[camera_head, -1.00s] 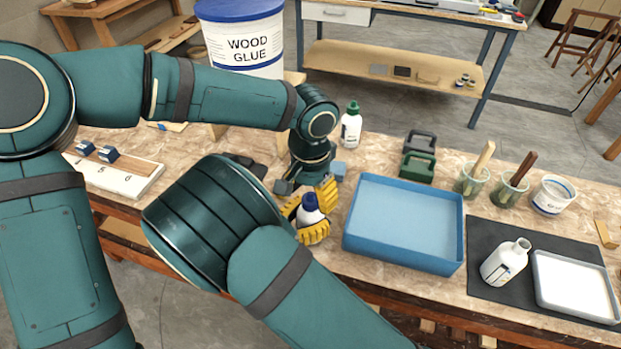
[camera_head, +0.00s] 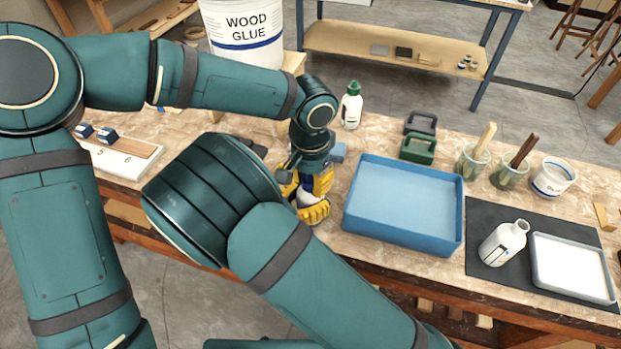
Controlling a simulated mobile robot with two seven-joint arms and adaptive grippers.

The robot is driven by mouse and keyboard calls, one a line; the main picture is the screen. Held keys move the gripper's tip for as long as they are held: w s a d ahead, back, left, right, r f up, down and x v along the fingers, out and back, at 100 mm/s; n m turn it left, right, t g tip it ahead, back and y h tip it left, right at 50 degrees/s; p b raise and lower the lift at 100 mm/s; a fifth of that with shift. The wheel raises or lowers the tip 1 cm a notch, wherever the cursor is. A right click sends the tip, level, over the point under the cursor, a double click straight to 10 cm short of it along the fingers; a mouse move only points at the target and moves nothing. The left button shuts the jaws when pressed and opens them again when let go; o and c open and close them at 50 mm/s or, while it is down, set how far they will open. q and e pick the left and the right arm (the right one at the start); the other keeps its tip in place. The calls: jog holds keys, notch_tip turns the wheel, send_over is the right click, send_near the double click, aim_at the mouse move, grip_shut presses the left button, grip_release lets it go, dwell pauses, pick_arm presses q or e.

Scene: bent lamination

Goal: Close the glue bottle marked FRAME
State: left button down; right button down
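A white bottle (camera_head: 308,198) with a blue cap (camera_head: 307,183) is mostly hidden among yellow ribbed gripper fingers. My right gripper (camera_head: 314,208) comes from behind the large foreground arm and is shut around this bottle's body. My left gripper (camera_head: 306,184) is above it, pointing down, its yellow fingers on either side of the cap; I cannot tell whether they press on it. A white bottle with a green cap (camera_head: 351,107) stands behind. An uncapped white bottle (camera_head: 503,243) is on the black mat at right. I cannot read FRAME on any bottle.
A blue tray (camera_head: 402,246) is just right of the grippers. Green and dark clamp-like blocks (camera_head: 418,148), brush jars (camera_head: 472,163) and a white tub (camera_head: 553,178) stand behind it. A shallow grey tray (camera_head: 572,267) is at far right. A wood glue bucket (camera_head: 243,30) is at the back.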

pick_arm(q)
jog(key=shift+m, duration=0.7)
jog(key=c, duration=0.7)
grip_release()
jog(key=shift+o, duration=0.2)
notch_tip(320, 180, up, 12)
